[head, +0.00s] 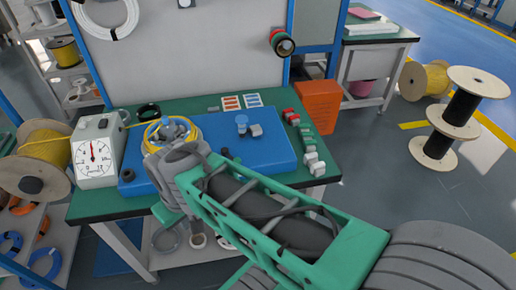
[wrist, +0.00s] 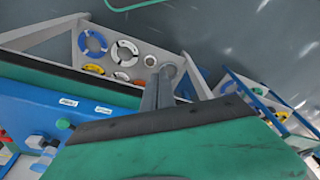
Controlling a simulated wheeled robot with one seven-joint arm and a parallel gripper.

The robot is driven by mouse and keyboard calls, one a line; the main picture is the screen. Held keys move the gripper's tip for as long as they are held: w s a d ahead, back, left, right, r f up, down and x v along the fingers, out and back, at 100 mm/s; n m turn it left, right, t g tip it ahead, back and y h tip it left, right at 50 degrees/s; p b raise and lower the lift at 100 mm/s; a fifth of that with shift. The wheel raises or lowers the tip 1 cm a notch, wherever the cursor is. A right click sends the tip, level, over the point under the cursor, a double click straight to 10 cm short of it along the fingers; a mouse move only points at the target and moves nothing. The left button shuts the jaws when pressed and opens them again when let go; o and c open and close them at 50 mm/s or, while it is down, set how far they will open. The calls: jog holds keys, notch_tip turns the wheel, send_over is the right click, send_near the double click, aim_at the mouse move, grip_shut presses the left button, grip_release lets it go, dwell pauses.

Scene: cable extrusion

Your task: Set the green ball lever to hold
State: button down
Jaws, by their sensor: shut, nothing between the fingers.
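My gripper (wrist: 166,76) is shut and empty, beyond the panel over the bench's front edge. In the head view my arm hides its fingertips.
A white dial gauge box (head: 98,150) stands left of the panel, with a yellow cable coil (head: 170,133) behind my wrist. Red and white switches (head: 300,135) line the right side. An orange bin (head: 318,105) stands beyond the bench. Shelves with cable coils (wrist: 92,42) lie below.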

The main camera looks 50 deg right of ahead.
jog(key=shift+a, duration=0.1)
jog(key=w+d+r+y+p, duration=0.3)
jog(key=w+d+r+p, duration=0.3)
jog(key=w+d+r, duration=0.5)
jog(key=s+d+f+n+y+p, duration=0.1)
jog(key=s+d+p, duration=0.1)
jog(key=d, duration=1)
jog(key=s+d+f+n+t+y+p, duration=0.1)
jog(key=s+d, duration=0.3)
jog(key=d, duration=0.9)
jog(key=shift+s+d+f+t+p, duration=0.15)
jog(key=shift+s+f+t+p, duration=0.2)
jog(key=shift+p, duration=0.15)
